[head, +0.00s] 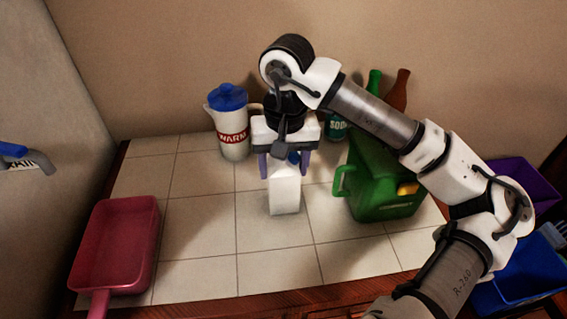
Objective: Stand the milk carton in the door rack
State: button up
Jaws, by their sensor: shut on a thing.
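The milk carton (285,192) is a white carton with a blue cap near its top. It is upright over the middle of the tiled counter; I cannot tell whether its base touches the tiles. My gripper (287,162) comes down from above and is shut on the upper part of the carton, one purple finger on each side. The door rack cannot be made out in this view.
A white pitcher with a blue lid (233,125) stands behind left. A green jerrycan (385,185) stands close on the right, with bottles (399,92) behind it. A red pan (117,245) lies at left. Blue (515,275) and purple (530,180) bins are at right. The front-middle tiles are clear.

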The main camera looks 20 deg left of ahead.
jog(key=o, duration=1.5)
